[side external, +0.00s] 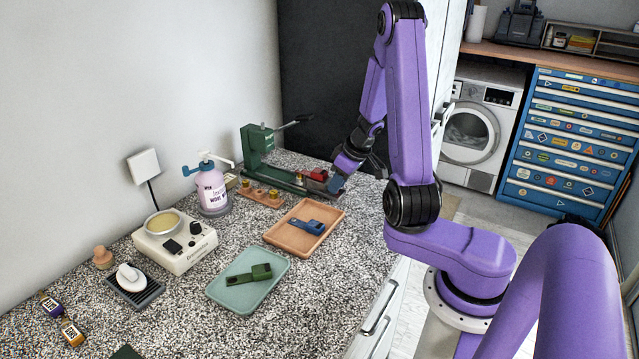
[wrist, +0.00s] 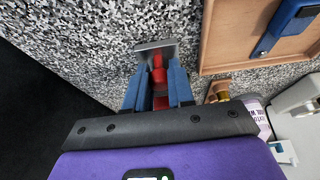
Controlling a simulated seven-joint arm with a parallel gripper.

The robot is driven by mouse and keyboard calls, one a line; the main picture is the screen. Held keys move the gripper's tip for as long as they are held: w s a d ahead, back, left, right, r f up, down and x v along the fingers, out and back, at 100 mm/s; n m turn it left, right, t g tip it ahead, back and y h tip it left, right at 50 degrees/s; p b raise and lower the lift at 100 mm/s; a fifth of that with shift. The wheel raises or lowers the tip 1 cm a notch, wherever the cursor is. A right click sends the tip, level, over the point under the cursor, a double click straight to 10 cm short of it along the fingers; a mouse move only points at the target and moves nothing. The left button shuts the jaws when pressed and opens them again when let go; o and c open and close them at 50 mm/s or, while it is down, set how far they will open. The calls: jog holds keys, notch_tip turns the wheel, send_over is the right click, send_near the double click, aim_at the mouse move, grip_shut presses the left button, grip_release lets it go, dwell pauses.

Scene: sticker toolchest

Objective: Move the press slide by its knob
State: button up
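The green press (side external: 256,146) stands at the back of the speckled counter, with a dark lever at its top and a long green rail (side external: 280,180) running right. A red block (side external: 318,174), seemingly part of the slide, is at the rail's right end. My gripper (side external: 336,184) points down at that end and partly hides it. In the wrist view, a red knob (wrist: 158,75) lies between my two blue fingers (wrist: 158,72), with a grey metal plate (wrist: 155,48) just beyond. The fingers are apart, one each side of the knob; whether they press on it is unclear.
A tan tray (side external: 283,238) with a blue tool is close to my gripper, and a teal tray (side external: 228,295) with a green tool is nearer the camera. A wooden holder (side external: 252,196), pump bottle (side external: 212,188) and white device (side external: 176,246) stand left.

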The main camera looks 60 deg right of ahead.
aim_at(298, 170)
jog(key=shift+w, duration=0.1)
jog(key=shift+w+d, duration=0.1)
jog(key=shift+w, duration=6.15)
jog(key=shift+r, duration=0.1)
jog(key=o, duration=0.7)
jog(key=shift+r, duration=2.9)
jog(key=shift+w+r, duration=0.1)
